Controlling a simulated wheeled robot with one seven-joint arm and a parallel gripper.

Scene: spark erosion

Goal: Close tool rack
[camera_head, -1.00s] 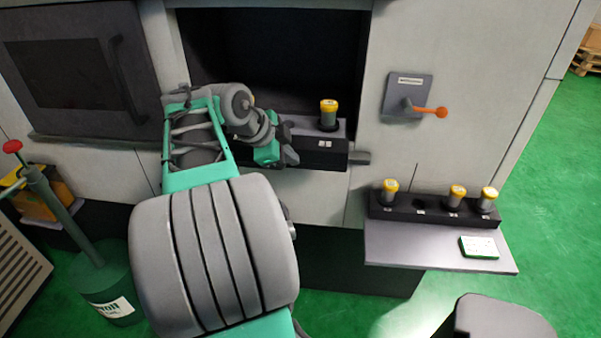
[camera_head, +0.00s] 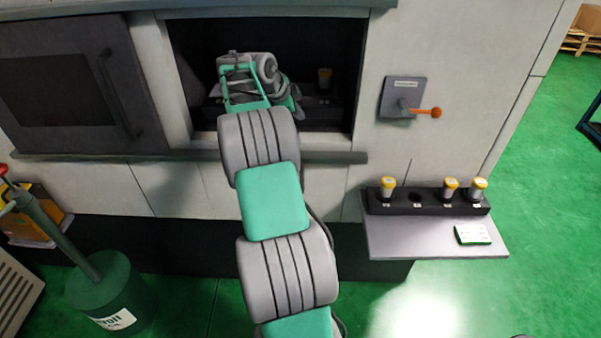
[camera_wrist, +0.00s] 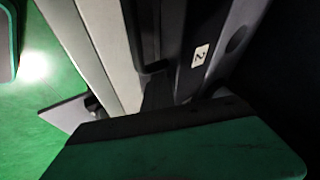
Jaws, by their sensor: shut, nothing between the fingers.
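The tool rack (camera_head: 318,112) is a dark block inside the machine's square opening, back in shadow. In the wrist view, the rack's dark front (camera_wrist: 190,75) with a white label "2" shows just beyond my green gripper body. I cannot tell whether the fingers touch the rack.
A grey door (camera_head: 75,90) with a black handle stands left of the opening. A sill (camera_head: 335,157) runs below it. On the right are an orange-tipped lever (camera_head: 436,112) and a shelf (camera_head: 435,240) with a black holder block (camera_head: 430,202). A green bin (camera_head: 108,290) stands at lower left.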

